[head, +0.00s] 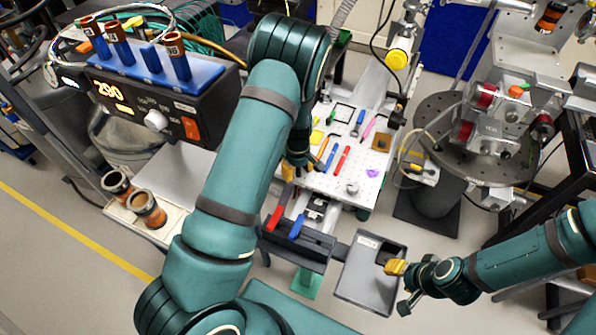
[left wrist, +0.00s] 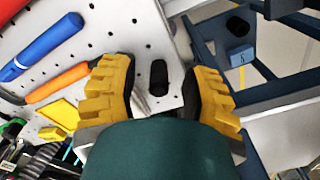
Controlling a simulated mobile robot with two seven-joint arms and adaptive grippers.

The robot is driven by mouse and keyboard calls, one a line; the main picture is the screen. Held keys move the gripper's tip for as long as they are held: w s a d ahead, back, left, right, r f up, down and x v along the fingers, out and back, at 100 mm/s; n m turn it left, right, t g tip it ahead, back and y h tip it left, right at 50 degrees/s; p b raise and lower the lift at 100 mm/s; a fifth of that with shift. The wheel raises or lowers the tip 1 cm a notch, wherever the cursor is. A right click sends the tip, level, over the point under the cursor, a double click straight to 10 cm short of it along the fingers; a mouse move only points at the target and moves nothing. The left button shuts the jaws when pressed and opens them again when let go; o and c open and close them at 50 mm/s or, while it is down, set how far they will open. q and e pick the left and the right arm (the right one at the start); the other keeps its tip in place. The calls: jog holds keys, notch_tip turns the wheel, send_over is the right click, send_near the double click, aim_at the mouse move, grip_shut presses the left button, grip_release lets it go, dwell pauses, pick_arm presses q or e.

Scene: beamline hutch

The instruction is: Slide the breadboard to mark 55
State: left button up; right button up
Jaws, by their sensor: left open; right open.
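The breadboard (head: 335,185) is a white plate with rows of holes, carrying several coloured tools; it sits on a rail in the middle of the head view. Its white holed surface (left wrist: 110,35) fills the upper left of the left wrist view. My left gripper (head: 298,165) is at the board's left edge in the head view. In the left wrist view its yellow fingers (left wrist: 163,85) stand apart, with a dark oval slot in a white plate between them; contact cannot be told. My right gripper (head: 398,285) is open and empty by the grey tray. No scale mark is readable.
The grey tray (head: 360,285) lies in front of the board. A round perforated table (head: 435,115) with instruments stands to the right. A black control box (head: 165,105) with a blue rack and two copper-coloured cups (head: 147,208) are at left. Red and blue handles (head: 297,226) stick up before the board.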

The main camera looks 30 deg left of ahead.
pick_arm(q)
notch_tip(320, 180, up, 11)
jog(key=shift+s+r, duration=0.1)
jog(key=shift+r, duration=0.05)
dwell(0.7)
